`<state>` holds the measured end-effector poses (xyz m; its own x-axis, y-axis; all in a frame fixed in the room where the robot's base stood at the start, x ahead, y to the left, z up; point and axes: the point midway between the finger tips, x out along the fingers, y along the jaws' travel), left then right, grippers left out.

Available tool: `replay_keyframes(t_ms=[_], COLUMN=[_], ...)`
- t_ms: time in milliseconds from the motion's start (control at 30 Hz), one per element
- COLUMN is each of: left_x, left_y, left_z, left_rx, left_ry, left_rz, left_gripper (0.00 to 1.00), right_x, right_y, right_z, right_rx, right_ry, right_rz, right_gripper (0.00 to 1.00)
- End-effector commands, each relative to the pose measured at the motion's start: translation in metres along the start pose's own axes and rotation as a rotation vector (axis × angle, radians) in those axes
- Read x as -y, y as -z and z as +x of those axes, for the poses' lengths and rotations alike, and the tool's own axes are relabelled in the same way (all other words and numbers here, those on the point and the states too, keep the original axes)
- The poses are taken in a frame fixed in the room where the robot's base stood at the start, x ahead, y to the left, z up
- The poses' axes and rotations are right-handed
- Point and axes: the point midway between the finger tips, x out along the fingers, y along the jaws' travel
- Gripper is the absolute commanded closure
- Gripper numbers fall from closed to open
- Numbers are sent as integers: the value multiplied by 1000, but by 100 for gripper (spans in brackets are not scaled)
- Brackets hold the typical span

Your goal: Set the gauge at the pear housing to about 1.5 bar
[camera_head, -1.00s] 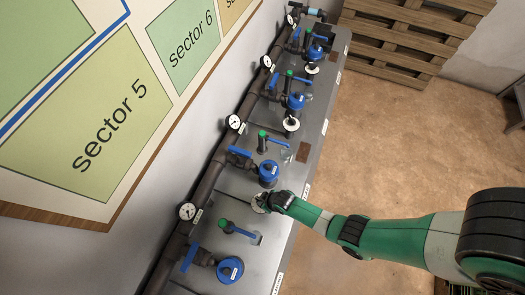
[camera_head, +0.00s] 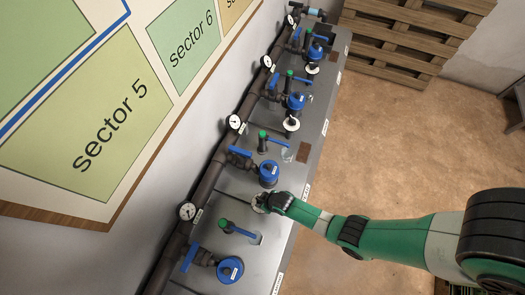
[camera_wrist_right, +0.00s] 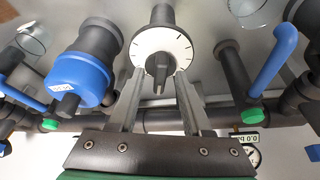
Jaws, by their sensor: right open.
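My right gripper (camera_head: 270,202) is over a white dial (camera_head: 258,203) on the grey bench and partly hides it. In the right wrist view my open right gripper (camera_wrist_right: 160,78) has one finger on each side of the dial's black knob (camera_wrist_right: 158,66); I cannot tell whether they touch it. Marks run round the white dial face (camera_wrist_right: 178,44). Round white gauges sit along the pipe, the nearest (camera_head: 187,211) at the left, another (camera_head: 235,121) farther along. Their needles are too small to read. I cannot tell which housing is the pear one. My left gripper is not in view.
Blue-capped housings (camera_head: 269,174) and (camera_head: 230,269) stand either side of the dial. Blue lever valves with green ends (camera_head: 238,230) lie close by. In the wrist view a blue housing (camera_wrist_right: 82,78) and a blue lever (camera_wrist_right: 274,60) flank my fingers.

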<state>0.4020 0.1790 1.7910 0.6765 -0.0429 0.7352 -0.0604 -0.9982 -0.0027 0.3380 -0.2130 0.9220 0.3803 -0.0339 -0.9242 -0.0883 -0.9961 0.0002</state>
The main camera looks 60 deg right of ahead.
Motion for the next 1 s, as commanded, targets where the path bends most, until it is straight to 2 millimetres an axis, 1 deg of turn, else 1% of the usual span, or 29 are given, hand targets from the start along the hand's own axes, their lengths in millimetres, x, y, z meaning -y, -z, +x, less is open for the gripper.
replay_keyframes(t_ms=[67,167,267,433,567,600,633,767,1000], left_x=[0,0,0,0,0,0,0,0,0], left_y=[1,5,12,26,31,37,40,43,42], left_z=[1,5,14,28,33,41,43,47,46], left_rx=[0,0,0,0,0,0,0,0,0], left_ry=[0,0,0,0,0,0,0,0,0], left_rz=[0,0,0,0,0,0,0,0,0], left_gripper=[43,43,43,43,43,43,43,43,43], right_x=[0,0,0,0,0,0,0,0,0], right_y=[0,2,2,2,1,3,2,1,0], right_z=[-1,-10,-28,-69,-94,-105,-109,-117,-116], right_rx=[0,-2,-3,-2,-2,0,0,0,0], right_ry=[0,0,0,0,0,0,0,0,0], right_rz=[0,0,0,0,0,0,0,0,0], right_gripper=[51,51,51,51,51,51,51,51,51])
